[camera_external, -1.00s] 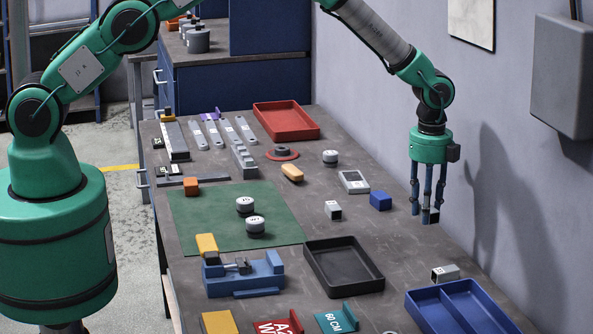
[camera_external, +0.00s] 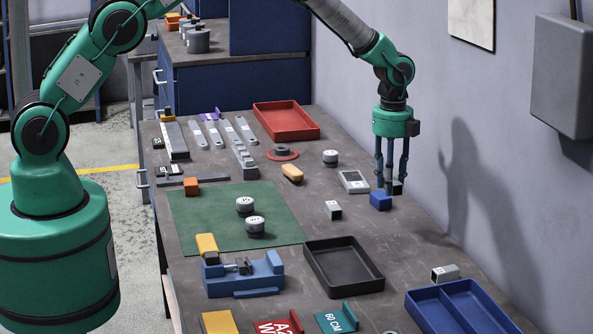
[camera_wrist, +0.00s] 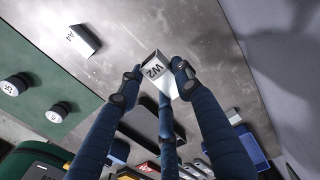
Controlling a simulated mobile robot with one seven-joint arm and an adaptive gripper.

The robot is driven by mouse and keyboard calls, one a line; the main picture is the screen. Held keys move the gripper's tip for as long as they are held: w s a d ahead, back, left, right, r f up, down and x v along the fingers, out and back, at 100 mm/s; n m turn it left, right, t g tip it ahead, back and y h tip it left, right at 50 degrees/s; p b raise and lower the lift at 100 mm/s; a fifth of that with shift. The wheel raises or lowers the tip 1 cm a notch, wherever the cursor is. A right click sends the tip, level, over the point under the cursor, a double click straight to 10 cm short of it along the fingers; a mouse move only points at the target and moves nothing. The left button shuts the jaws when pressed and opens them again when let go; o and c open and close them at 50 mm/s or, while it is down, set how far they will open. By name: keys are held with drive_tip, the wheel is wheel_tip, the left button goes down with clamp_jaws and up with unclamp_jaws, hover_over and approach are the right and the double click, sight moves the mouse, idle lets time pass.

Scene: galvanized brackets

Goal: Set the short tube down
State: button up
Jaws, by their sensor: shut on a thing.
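My gripper (camera_external: 391,189), with three blue fingers, is shut on a short grey square tube (camera_external: 398,188). In the wrist view the tube (camera_wrist: 153,67) has a pale labelled face and sits between the fingertips (camera_wrist: 155,82). The fingers partly hide it in the external view. I cannot tell how far it is above the bench. A similar tube (camera_external: 333,210) marked A4 in the wrist view (camera_wrist: 84,41) lies apart; another (camera_external: 445,273) lies by the blue tray.
A grey meter-like device (camera_external: 354,181) lies left of my gripper. A black tray (camera_external: 310,266), a divided blue tray (camera_external: 412,303) and a green mat (camera_external: 185,222) are on the bench (camera_external: 420,255). The wall is at right.

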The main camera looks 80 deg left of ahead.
drive_tip(key=s+a+b, duration=0.2)
drive_tip(key=s+a, duration=0.2)
drive_tip(key=a, duration=0.4)
drive_tip(key=s+a+b, duration=0.2)
drive_tip(key=s+a, duration=0.1)
drive_tip(key=a, duration=0.5)
drive_tip(key=b, duration=0.3)
hover_over(301, 196)
drive_tip(key=shift+f+m, duration=0.2)
drive_tip(key=shift+m, duration=0.1)
drive_tip(key=shift+f+b, duration=0.75)
drive_tip(key=shift+f, duration=2.4)
drive_tip(key=shift+f+b, duration=0.4)
drive_tip(key=shift+f, duration=1.45)
drive_tip(key=shift+f, duration=0.1)
